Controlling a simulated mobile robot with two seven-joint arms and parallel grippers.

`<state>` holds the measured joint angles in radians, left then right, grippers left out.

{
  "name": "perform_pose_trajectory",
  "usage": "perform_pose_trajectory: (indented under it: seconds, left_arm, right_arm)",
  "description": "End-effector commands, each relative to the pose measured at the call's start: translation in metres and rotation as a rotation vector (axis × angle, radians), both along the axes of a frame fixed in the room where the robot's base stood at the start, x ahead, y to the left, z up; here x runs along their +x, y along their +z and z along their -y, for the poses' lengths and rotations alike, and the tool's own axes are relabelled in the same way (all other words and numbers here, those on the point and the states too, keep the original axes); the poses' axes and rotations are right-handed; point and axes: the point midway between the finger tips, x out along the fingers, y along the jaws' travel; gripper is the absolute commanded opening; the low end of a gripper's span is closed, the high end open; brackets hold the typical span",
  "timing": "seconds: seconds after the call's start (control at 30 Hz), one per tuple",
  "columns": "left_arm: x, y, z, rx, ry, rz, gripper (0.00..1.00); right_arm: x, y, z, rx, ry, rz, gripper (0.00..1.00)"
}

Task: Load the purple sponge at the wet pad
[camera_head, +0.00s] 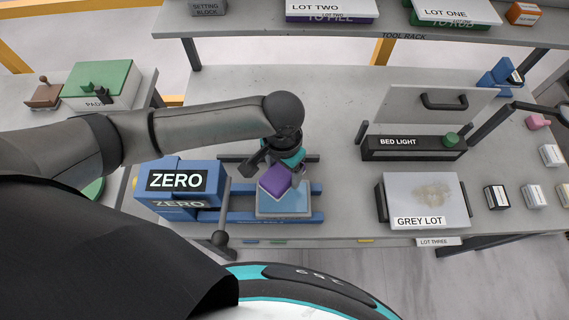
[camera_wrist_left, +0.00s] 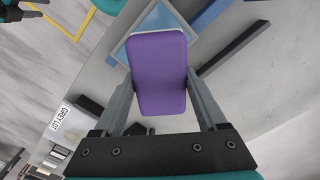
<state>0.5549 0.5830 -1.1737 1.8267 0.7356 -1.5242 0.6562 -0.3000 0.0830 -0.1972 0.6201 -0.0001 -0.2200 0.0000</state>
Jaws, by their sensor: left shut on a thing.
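The purple sponge (camera_head: 274,181) is held between the fingers of my left gripper (camera_head: 270,168). It also fills the middle of the left wrist view (camera_wrist_left: 158,72), with a finger on each side. The sponge is tilted in the head view. In the left wrist view the pad (camera_wrist_left: 160,18) shows behind the sponge's far end. I cannot tell whether the sponge touches the pad. My right gripper is not in view.
A blue box marked ZERO (camera_head: 180,185) stands left of the pad, with a lever (camera_head: 222,215) beside it. Right are the BED LIGHT block (camera_head: 412,148) and the GREY LOT tray (camera_head: 425,192). The table between pad and tray is clear. A tool rack (camera_head: 420,45) spans the back.

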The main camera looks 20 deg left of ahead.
Motion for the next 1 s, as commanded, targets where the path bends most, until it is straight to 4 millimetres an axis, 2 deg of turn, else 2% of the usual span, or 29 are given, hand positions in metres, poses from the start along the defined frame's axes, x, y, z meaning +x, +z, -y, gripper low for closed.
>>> perform_pose_trajectory:
  seconds: [0.03,0.1,0.37,0.57,1.0]
  left_arm:
    - [-0.006,0.005,0.003,0.002,-0.020,-0.003,0.30]
    - [-0.011,0.002,0.005,0.005,-0.043,-0.002,0.30]
    - [-0.017,-0.005,0.008,0.008,-0.078,0.003,0.30]
    - [-0.017,-0.016,0.008,0.008,-0.078,0.003,0.30]
    - [-0.017,-0.057,0.007,0.008,-0.077,0.004,0.30]
  right_arm:
    - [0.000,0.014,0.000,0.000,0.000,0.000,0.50]
    - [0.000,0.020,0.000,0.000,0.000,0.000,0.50]
    - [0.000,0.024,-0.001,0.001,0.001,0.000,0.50]
    - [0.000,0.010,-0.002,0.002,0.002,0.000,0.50]
    - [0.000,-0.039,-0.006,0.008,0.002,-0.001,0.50]
